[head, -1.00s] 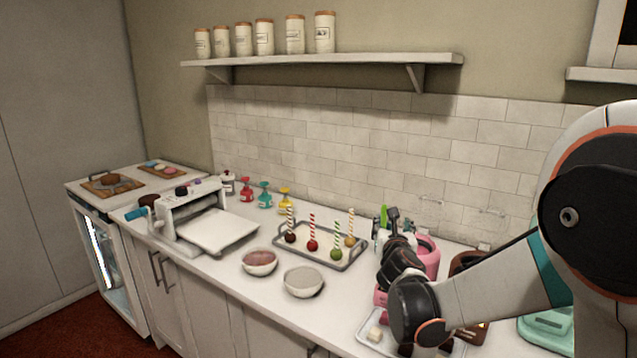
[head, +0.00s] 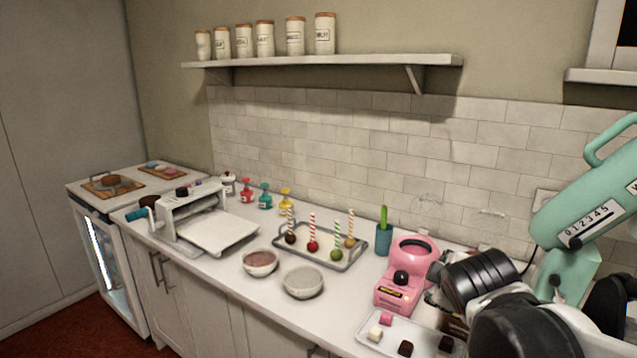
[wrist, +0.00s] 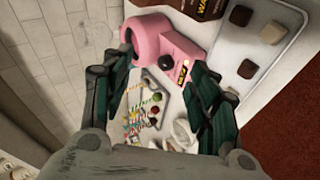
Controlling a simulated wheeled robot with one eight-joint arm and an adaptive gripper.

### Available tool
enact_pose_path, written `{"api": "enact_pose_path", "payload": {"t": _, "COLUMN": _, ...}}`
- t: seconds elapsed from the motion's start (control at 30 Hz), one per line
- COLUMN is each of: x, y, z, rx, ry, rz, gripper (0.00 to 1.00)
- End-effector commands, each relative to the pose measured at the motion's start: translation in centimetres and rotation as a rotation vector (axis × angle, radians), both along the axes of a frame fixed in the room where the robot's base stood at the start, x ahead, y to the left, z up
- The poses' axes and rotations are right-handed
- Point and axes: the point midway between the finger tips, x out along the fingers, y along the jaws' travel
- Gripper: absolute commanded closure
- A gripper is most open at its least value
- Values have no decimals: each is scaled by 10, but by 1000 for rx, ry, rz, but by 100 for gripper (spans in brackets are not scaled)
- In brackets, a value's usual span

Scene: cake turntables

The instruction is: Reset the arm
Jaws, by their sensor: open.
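My gripper shows in the wrist view (wrist: 160,68) with its two dark green fingers spread apart and nothing between them. Beyond the fingers in that view are a pink machine (wrist: 168,52) and the counter. In the head view my dark wrist and arm fill the lower right. The gripper end there is beside the right side of the pink machine (head: 400,275), partly hidden by my wrist. I cannot tell whether it touches the machine.
A white tray (head: 385,350) with pink, white and dark pieces lies in front of the pink machine. A mint mixer (head: 585,215) stands at the right. A cake pop tray (head: 350,262), two bowls and a sheeter (head: 190,215) stand to the left. The space above the counter's left half is clear.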

Motion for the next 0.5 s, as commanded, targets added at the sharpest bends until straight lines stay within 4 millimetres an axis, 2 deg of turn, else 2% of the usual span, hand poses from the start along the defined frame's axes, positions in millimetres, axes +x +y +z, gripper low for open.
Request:
{"api": "enact_pose_path", "payload": {"t": 0.03, "x": -21, "y": 1, "z": -5, "rx": 98, "ry": 9, "rz": -61, "gripper": 46}}
{"api": "enact_pose_path", "payload": {"t": 0.1, "x": -46, "y": 5, "z": -12, "rx": 244, "ry": 23, "rz": -152, "gripper": 46}}
{"api": "enact_pose_path", "payload": {"t": 0.3, "x": -115, "y": 23, "z": -37, "rx": 623, "ry": 78, "rz": -416, "gripper": 46}}
{"api": "enact_pose_path", "payload": {"t": 0.4, "x": -140, "y": 32, "z": -46, "rx": 762, "ry": 105, "rz": -524, "gripper": 46}}
{"api": "enact_pose_path", "payload": {"t": 0.5, "x": -157, "y": 39, "z": -54, "rx": 853, "ry": 124, "rz": -600, "gripper": 46}}
